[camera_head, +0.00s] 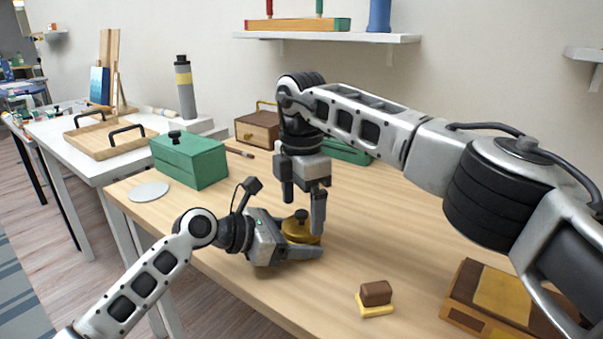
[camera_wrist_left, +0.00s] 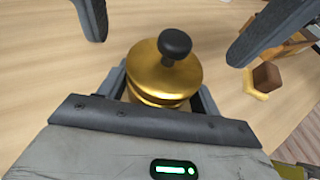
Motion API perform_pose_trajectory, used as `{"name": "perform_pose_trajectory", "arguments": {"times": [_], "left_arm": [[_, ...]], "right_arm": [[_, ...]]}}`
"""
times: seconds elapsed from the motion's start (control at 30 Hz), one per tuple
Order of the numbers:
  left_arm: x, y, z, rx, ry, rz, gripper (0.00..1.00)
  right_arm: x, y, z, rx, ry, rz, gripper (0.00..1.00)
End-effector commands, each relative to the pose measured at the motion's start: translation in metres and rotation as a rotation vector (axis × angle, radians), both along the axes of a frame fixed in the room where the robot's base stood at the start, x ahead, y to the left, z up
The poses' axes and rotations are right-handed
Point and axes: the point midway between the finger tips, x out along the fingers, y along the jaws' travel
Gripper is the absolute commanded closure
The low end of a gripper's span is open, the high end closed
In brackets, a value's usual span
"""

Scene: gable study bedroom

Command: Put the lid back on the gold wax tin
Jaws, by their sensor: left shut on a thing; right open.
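The gold wax tin (camera_head: 301,238) stands on the wooden table, with its round gold lid (camera_wrist_left: 160,68) and black knob (camera_wrist_left: 175,44) on top. The lid looks roughly level over the tin body (camera_wrist_left: 157,98); I cannot tell whether it is fully seated. My left gripper (camera_head: 303,242) is shut on the tin low down, one finger on each side in the left wrist view. My right gripper (camera_head: 303,202) is open and points down just above the lid. Its fingers are spread apart, clear of the knob, and show at the top of the left wrist view (camera_wrist_left: 170,30).
A green box (camera_head: 190,162) and a pale disc (camera_head: 149,191) lie to the left. A brown and yellow block (camera_head: 376,298) and a wooden box (camera_head: 495,300) are at the front right. A small wooden chest (camera_head: 257,129) stands behind.

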Motion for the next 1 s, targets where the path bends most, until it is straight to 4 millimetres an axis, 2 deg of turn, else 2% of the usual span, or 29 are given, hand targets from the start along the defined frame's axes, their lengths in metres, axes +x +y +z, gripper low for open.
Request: {"name": "perform_pose_trajectory", "arguments": {"times": [0.2,0.3,0.6,1.0], "left_arm": [[0.0,0.0,-0.001,0.001,0.001,0.0,0.77],[0.0,0.0,-0.001,0.001,0.001,0.0,0.77],[0.0,0.0,-0.001,0.001,0.0,0.0,0.77],[0.0,0.0,0.0,0.001,0.0,0.0,0.77]], "right_arm": [[0.0,0.001,0.054,0.0,-0.006,-0.002,0.11],[0.0,0.001,0.075,0.0,-0.004,-0.002,0.11],[0.0,0.0,0.096,-0.002,-0.001,0.0,0.11],[0.0,0.0,0.1,0.0,-0.001,0.0,0.11]]}}
